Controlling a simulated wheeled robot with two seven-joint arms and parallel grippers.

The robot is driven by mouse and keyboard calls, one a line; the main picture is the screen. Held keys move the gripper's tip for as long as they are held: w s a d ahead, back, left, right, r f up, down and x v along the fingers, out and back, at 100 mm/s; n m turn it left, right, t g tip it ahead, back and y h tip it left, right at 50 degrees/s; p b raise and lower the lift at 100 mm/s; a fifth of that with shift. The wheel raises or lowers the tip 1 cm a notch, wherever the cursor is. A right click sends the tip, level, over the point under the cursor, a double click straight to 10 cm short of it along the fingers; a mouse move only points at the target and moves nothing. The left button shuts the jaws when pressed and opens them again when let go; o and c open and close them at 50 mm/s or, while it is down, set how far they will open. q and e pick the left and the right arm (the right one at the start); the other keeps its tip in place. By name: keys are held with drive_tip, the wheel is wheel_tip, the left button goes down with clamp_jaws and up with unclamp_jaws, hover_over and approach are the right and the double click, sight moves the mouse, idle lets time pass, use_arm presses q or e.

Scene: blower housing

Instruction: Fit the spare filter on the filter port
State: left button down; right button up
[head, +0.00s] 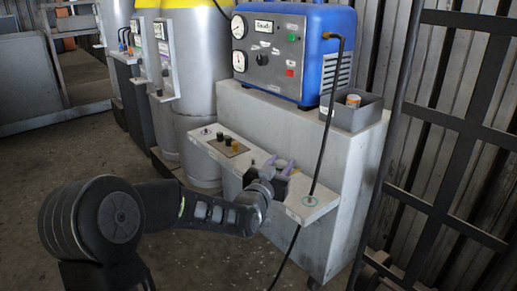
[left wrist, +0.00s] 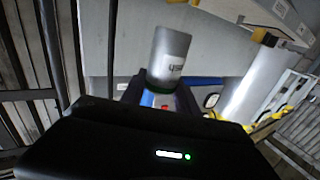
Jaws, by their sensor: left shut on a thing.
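My right gripper is not in view.
A blue machine (head: 290,50) with gauges stands on the grey cabinet (head: 300,130). A black hose (head: 327,120) hangs down close to the ringed fitting. A grey bin (head: 340,116) holds a small orange-topped item. A dark metal frame (head: 455,170) stands at the right.

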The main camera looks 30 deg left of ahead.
use_arm(q)
drive_tip(key=s+d+f+m+h, duration=0.2)
drive_tip(key=d+f+h, duration=0.1)
drive_tip(key=d, duration=0.6)
drive_tip(key=s+d+f+m+h, duration=0.2)
drive_tip(key=d+h, duration=0.3)
drive_tip(key=d, duration=0.4)
drive_tip(key=shift+s+f+m+g, duration=0.4)
drive_tip(key=shift+f+m, duration=0.1)
drive_tip(key=shift+m, duration=0.1)
